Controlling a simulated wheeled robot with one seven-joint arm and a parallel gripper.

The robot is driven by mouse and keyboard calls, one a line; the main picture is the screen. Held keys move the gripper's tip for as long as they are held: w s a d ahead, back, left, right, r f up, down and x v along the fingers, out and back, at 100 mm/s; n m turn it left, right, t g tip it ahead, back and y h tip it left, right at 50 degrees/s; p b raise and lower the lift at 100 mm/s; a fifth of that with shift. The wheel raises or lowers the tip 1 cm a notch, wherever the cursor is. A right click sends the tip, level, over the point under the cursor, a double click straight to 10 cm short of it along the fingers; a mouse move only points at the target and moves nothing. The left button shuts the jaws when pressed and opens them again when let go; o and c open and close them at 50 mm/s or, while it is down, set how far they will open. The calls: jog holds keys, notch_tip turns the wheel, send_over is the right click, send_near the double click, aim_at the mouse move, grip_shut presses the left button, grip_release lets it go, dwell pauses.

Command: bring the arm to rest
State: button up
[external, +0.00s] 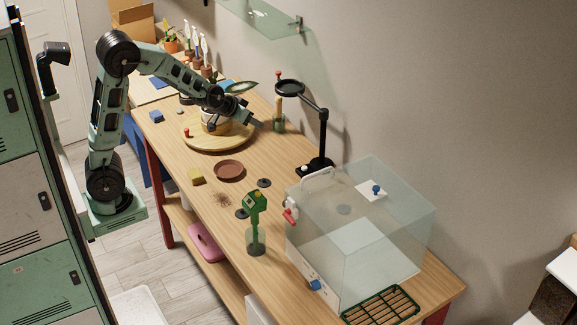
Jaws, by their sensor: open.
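My arm reaches from the left over the wooden bench. I cannot tell whether the gripper touches anything.
A jar with a wooden-handled tool (279,122) stands close right of my gripper. A glass shelf (265,17) hangs on the wall above.

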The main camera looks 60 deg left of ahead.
jog(key=s+a+f+n+g, duration=0.3)
jog(key=s+a+f+g, duration=0.1)
jog(key=s+a, duration=0.95)
jog(key=s+a+f+n+g, duration=0.1)
jog(key=s+g, duration=0.1)
jog(key=s, duration=0.8)
jog(key=s+a+f+n+g+b, duration=0.1)
jog(key=s+f+g, duration=0.1)
jog(key=s, duration=0.8)
jog(key=shift+a+n+g, duration=0.25)
jog(key=shift+n+g, duration=0.15)
jog(key=shift+g, duration=0.1)
